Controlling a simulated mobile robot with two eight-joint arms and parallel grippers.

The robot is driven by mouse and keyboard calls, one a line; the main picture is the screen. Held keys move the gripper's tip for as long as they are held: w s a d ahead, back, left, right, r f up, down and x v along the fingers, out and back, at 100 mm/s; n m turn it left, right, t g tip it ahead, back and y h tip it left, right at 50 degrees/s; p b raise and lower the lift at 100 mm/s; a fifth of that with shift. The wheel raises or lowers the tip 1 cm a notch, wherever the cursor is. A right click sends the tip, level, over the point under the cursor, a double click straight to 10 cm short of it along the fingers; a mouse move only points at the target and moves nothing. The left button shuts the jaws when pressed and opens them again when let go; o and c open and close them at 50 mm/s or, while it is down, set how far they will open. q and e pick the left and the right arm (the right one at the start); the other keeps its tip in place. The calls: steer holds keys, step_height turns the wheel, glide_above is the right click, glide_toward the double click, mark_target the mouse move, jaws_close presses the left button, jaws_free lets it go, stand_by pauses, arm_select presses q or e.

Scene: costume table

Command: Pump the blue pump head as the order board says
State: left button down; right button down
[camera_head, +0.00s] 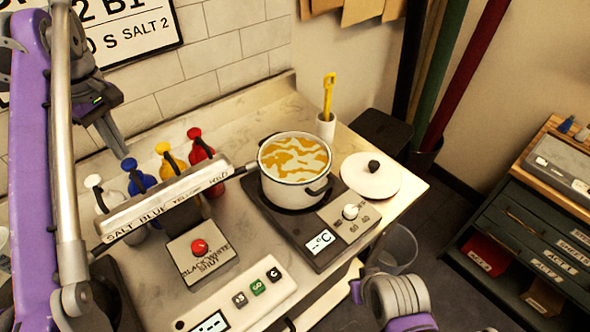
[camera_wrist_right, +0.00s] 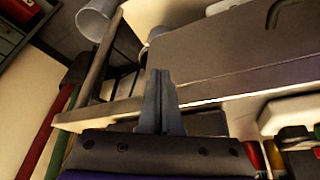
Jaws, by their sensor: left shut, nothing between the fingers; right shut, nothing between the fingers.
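The blue pump head (camera_head: 129,164) tops a blue bottle (camera_head: 143,183) in the row of pump bottles at the back left of the counter. My left gripper (camera_head: 121,153) is shut and empty, pointing down with its fingertips just above or beside the blue pump head; I cannot tell whether they touch. The order board (camera_head: 125,28) on the wall is cut off by the frame and my arm; "2 B1" and "S SALT 2" show. My right gripper (camera_wrist_right: 160,75) is shut and empty in the right wrist view.
White, yellow (camera_head: 163,148) and red (camera_head: 194,133) pump heads stand beside the blue one. A labelled rail (camera_head: 165,203) runs in front of the bottles. A pot (camera_head: 295,160) of yellowish liquid sits on the hot plate (camera_head: 322,228). A lid (camera_head: 370,178) lies to its right.

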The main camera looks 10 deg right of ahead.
mark_target(128, 162)
arm_select(q)
steer(key=shift+f, duration=0.1)
stand_by(0.3)
